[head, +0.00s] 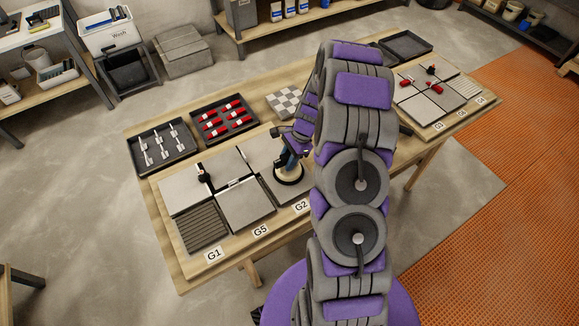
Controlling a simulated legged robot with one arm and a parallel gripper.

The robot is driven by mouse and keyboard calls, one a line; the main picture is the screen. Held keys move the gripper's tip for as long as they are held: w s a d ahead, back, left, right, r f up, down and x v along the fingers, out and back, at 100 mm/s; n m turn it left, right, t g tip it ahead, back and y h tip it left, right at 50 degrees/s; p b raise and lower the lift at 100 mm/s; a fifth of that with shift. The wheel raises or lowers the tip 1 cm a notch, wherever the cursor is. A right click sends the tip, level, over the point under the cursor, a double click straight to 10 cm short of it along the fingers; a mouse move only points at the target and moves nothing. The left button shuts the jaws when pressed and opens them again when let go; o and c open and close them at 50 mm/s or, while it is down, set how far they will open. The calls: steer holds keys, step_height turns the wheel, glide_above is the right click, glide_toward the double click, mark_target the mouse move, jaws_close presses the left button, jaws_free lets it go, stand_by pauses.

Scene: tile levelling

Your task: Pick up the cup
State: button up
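A cup-like tool (289,174) with a dark round base and a blue upper part stands on a grey tile on the long wooden table. It is just left of my arm. My gripper (295,143) is at the upper part of this tool, close to it or touching it. The fingers are small and partly hidden by my purple and grey arm, so I cannot tell whether they are open or closed around it.
Grey tiles lie by the labels G1, G5 and G2 (301,205). More tiles (438,100) with red pieces lie at right. My arm hides the table's middle.

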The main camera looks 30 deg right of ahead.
mark_target(286, 155)
steer(key=shift+d, duration=0.2)
steer(key=shift+c, duration=1.4)
steer(key=shift+a, duration=0.45)
steer(key=shift+c, duration=0.8)
steer(key=shift+a+r, duration=0.15)
steer(key=shift+a, duration=0.75)
jaws_close()
steer(key=shift+d+r, duration=0.15)
steer(key=shift+d, duration=0.25)
steer(key=p+v, duration=0.1)
steer(key=v, duration=0.2)
steer(key=shift+r, duration=0.3)
steer(key=s+r+p, duration=0.1)
steer(key=s+p, duration=0.1)
steer(key=s, duration=1.4)
step_height(286, 155, up, 7)
steer(key=p, duration=0.4)
steer(key=shift+a+p, duration=0.3)
steer(key=shift+a, duration=0.05)
